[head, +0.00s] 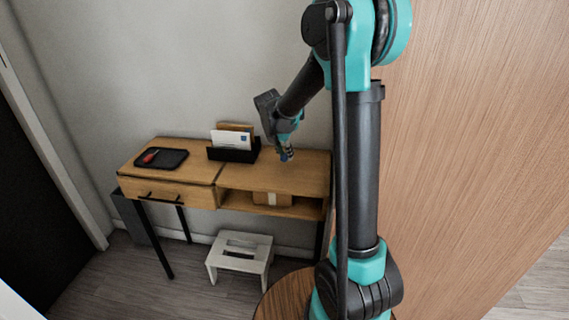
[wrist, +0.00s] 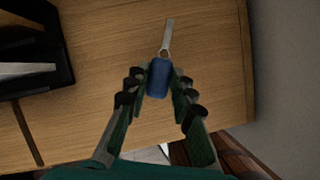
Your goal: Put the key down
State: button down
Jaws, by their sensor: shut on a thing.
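The key (wrist: 158,75) has a blue head and a metal shank that points away from my gripper. In the wrist view, my gripper (wrist: 159,84) is shut on the blue head, with one finger on each side. In the head view, my gripper (head: 286,154) hangs over the right part of the wooden desk (head: 290,181), and a small blue bit shows at its tip. The desk top lies under the key in the wrist view. I cannot tell how far the key is above the wood or whether it touches it.
A black letter holder (head: 233,154) with envelopes stands at the back of the desk, left of my gripper. A black tray (head: 161,159) with a red and dark item lies at the left. A box (head: 271,199) sits on the open shelf. A white stool (head: 240,254) stands in front.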

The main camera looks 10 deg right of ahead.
aim_at(285, 170)
jog(key=shift+f, duration=2.3)
jog(key=c, duration=1.3)
grip_release()
jog(key=v, duration=1.2)
